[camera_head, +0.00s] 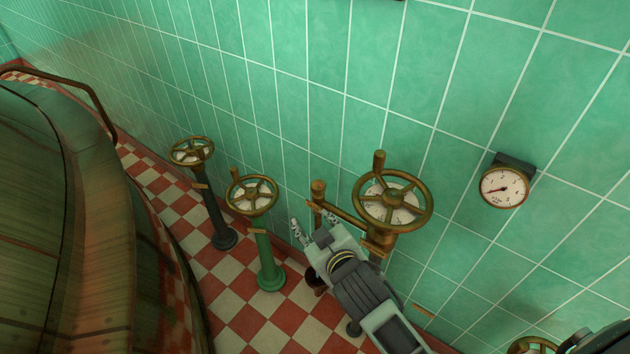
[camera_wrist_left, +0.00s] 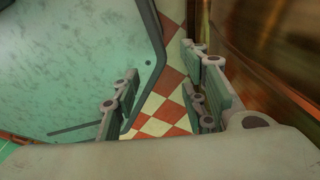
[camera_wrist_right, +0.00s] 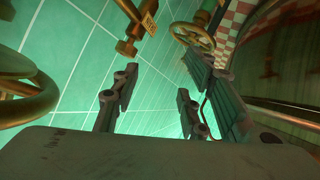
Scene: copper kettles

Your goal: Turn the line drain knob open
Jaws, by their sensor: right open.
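A small brass knob (camera_head: 318,190) stands at the left end of a short brass pipe by the green wall. It seems to be the drain knob, but its label cannot be read. In the right wrist view, the brass fitting (camera_wrist_right: 127,46) appears beyond the fingers, near a small tag (camera_wrist_right: 149,22). My right gripper (camera_head: 314,228) is open and empty, just below the knob in the head view and apart from it. My left gripper (camera_wrist_left: 160,105) shows only in its wrist view, with its fingers apart and nothing between them.
A large brass handwheel (camera_head: 422,212) with a dial behind it is right of the knob. A green-post handwheel (camera_head: 266,262) and a dark-post one (camera_head: 221,222) stand to the left. A gauge (camera_head: 503,187) hangs on the wall. A big vessel (camera_head: 75,230) fills the left side.

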